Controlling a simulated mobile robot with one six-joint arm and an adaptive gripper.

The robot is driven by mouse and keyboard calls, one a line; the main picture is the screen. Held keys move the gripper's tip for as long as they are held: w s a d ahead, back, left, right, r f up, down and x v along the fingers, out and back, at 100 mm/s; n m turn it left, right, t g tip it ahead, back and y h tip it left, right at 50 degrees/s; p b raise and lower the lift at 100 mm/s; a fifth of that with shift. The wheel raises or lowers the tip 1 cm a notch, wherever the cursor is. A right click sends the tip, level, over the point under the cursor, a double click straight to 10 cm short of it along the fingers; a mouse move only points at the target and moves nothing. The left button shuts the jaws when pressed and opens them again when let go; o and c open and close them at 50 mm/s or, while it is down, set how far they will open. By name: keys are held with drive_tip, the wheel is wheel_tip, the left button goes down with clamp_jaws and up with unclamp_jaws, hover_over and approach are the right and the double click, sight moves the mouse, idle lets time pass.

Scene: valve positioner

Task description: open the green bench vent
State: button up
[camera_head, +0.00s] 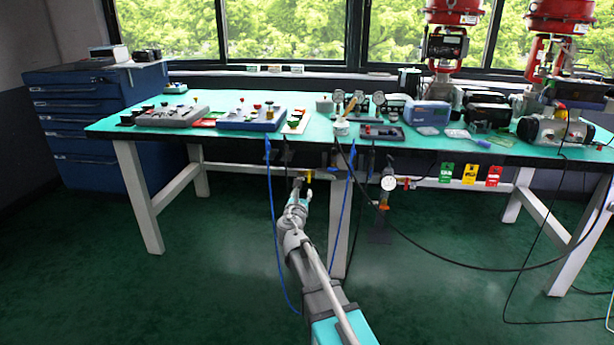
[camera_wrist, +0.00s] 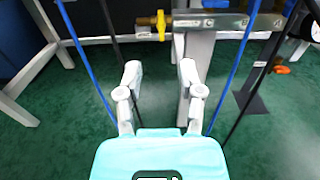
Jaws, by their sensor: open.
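My gripper (camera_wrist: 160,76) is open and empty, with its two pale fingers spread over the green floor in the wrist view. In the head view my gripper (camera_head: 298,186) is low at the front of the bench, below the table top. A yellow valve handle (camera_wrist: 161,25) on a brass fitting sits beyond the fingertips, apart from them. It also shows in the head view (camera_head: 309,174). A green knob (camera_head: 294,121) stands on a small pale panel on the bench top. No part is clearly readable as the green bench vent.
The bench (camera_head: 150,210) has pale legs and a crowded top. Blue hoses (camera_wrist: 88,62) hang on both sides of my gripper. A gauge (camera_head: 388,183) with an orange-handled valve hangs at the right. Green, yellow and red tags (camera_head: 469,174) hang farther right. The floor in front is clear.

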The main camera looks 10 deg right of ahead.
sight(308, 173)
idle(0.3)
drive_tip(key=x, duration=1.3)
drive_tip(key=shift+w+d, duration=0.2)
drive_tip(key=shift+w, duration=0.15)
clamp_jaws()
drive_tip(key=shift+a, duration=0.1)
